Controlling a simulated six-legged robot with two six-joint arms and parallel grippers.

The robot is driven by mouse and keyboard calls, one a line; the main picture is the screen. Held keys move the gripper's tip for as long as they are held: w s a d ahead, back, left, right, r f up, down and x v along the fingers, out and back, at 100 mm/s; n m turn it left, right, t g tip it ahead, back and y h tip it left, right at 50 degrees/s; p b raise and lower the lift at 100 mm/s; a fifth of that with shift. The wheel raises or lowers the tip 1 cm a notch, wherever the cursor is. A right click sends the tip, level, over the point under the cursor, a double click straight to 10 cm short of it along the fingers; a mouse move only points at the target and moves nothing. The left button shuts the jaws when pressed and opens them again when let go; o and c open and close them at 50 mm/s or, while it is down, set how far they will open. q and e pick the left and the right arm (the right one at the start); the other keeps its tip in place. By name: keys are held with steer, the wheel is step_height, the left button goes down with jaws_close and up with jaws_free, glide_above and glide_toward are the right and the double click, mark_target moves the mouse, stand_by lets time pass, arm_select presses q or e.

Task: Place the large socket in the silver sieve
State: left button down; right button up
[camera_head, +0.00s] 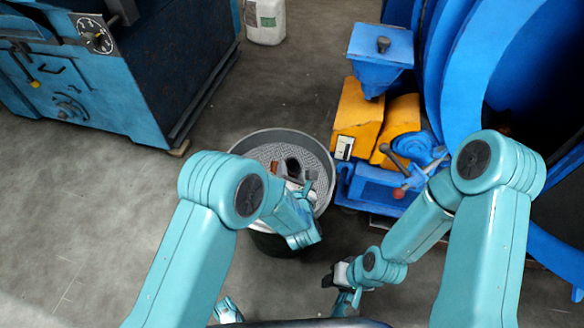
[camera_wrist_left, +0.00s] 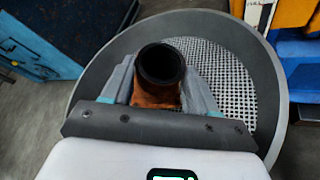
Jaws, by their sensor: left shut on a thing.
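The silver sieve (camera_head: 315,156) is a round grey pan with a perforated mesh floor, sitting on a dark drum. It also fills much of the left wrist view (camera_wrist_left: 273,78). My left gripper (camera_head: 292,172) is over the sieve and shut on the large socket (camera_head: 293,165). In the left wrist view the socket (camera_wrist_left: 157,88) is a rusty brown tube with a dark open end, between the two fingers, with mesh behind it. I cannot tell whether it touches the mesh. My right gripper (camera_head: 340,278) is low, right of the drum; its jaws are too small to read.
A blue and yellow machine (camera_head: 372,120) with a hopper and a lever stands close to the right of the sieve. A large blue drum machine (camera_head: 455,70) is beyond it. A blue cabinet (camera_head: 110,85) is at the upper left. Grey floor lies clear at left.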

arm_select(q)
steer(key=shift+f, duration=0.4)
steer(key=shift+w, duration=0.1)
steer(key=shift+f, duration=0.15)
steer(key=shift+c, duration=1.5)
jaws_free()
